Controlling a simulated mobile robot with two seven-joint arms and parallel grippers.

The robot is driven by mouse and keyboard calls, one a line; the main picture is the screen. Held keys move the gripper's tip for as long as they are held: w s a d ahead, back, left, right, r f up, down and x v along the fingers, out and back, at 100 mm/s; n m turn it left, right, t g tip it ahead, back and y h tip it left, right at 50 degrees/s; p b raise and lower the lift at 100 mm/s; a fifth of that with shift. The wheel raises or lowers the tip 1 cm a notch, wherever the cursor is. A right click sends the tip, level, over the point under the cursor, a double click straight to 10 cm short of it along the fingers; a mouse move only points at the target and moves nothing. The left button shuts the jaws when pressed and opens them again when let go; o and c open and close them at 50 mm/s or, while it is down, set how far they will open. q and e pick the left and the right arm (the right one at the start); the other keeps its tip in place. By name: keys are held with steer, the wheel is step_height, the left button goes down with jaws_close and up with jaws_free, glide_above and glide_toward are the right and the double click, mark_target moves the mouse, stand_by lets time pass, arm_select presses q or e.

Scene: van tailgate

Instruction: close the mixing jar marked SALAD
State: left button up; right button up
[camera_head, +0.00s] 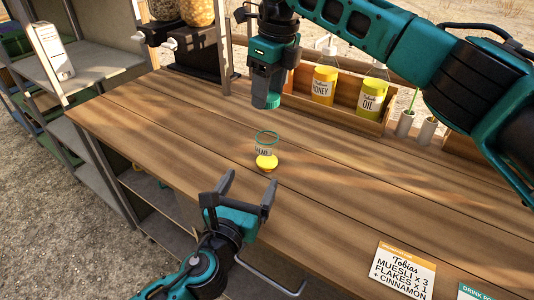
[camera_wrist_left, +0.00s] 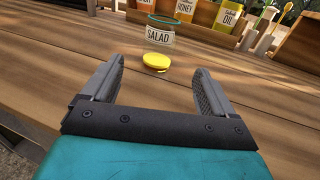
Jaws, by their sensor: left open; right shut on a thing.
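The clear jar labelled SALAD (camera_head: 264,149) stands upright on the wooden counter, its teal-rimmed mouth appearing open; it also shows in the left wrist view (camera_wrist_left: 159,36).
A wooden rack behind holds yellow HONEY (camera_head: 324,86) and OIL (camera_head: 371,98) containers. Dispensers (camera_head: 195,50) stand at the back left. A MUESLI order card (camera_head: 401,270) lies at the front right. The counter around the jar is clear.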

mark_target(263, 158)
arm_select(q)
steer(key=x, duration=0.9)
steer(key=shift+w+d, duration=0.1)
steer(key=shift+w, duration=0.1)
steer(key=shift+c, duration=0.4)
steer(key=c, duration=1.5)
arm_select(e)
steer(key=shift+f, duration=2.5)
